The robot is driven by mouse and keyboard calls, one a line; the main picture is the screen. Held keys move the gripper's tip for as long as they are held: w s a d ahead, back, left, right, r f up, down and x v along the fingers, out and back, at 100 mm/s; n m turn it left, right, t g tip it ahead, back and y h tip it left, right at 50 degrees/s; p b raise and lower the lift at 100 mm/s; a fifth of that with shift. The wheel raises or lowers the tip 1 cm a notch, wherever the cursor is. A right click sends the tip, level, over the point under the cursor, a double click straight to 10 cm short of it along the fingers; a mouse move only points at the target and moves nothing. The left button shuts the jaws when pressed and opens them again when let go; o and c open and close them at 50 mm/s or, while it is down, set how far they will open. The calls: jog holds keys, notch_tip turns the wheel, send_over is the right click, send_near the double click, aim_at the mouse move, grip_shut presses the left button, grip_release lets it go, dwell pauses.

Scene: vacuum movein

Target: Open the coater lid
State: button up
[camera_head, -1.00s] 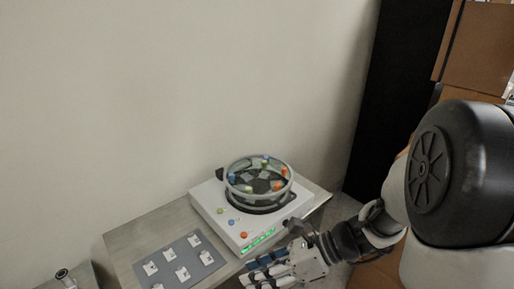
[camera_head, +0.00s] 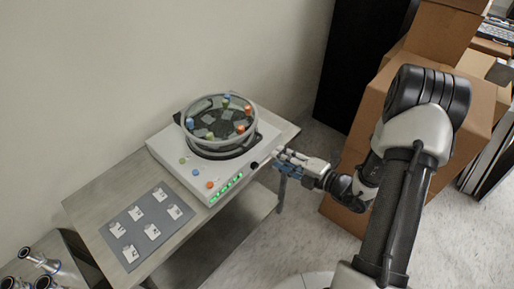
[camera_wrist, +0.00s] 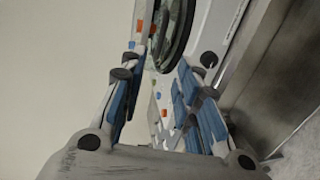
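The coater (camera_head: 165,150) is a white box on the table, with coloured buttons and a green-lit strip on its front. Its round clear lid (camera_head: 188,122) sits on top over a dark base, with small coloured blocks showing at it. The lid looks down. A black knob (camera_head: 255,164) is at the coater's front right corner; it also shows in the wrist view (camera_wrist: 208,59). My gripper (camera_head: 279,160) is just right of that corner, apart from the lid. In the wrist view my gripper (camera_wrist: 160,65) has its blue-padded fingers spread, nothing held, with the dark round rim beyond them.
A grey mat (camera_head: 125,220) with several small white pieces lies left on the table (camera_head: 95,198). Metal pipe fittings (camera_head: 38,258) stand on a surface at lower left. Cardboard boxes (camera_head: 455,35) are stacked at right. A wall is behind the coater.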

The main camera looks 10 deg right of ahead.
jog(key=b+x, duration=0.2)
jog(key=x, duration=0.9)
jog(key=shift+w+a+b, duration=0.15)
jog(key=shift+w+b, duration=0.1)
jog(key=shift+b, duration=0.05)
jog(key=shift+c, duration=0.2)
grip_shut()
